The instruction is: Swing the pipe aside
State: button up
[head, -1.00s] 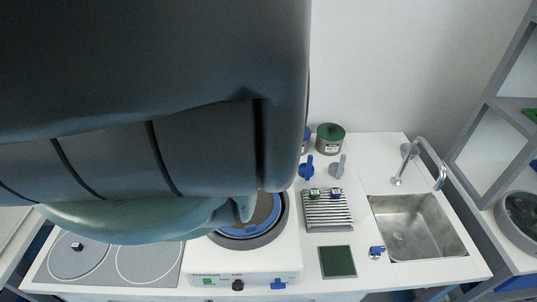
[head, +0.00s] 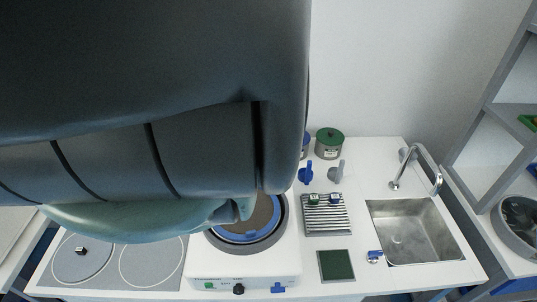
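The pipe (head: 428,160) is a curved chrome faucet spout at the back of the sink. It arches from the counter behind the basin, with its visible end above the back right of the sink. The steel sink (head: 405,238) is set into the right part of the white counter. My gripper is not in view; large dark links of my arm fill the upper left. I cannot see how far the gripper is from the pipe.
Left of the sink are a grooved grey rack (head: 326,218) holding small blocks, a dark green square (head: 336,265) and a blue-topped knob (head: 374,257). A round grinding wheel machine (head: 222,283) stands further left. Grey shelves (head: 483,145) border the right.

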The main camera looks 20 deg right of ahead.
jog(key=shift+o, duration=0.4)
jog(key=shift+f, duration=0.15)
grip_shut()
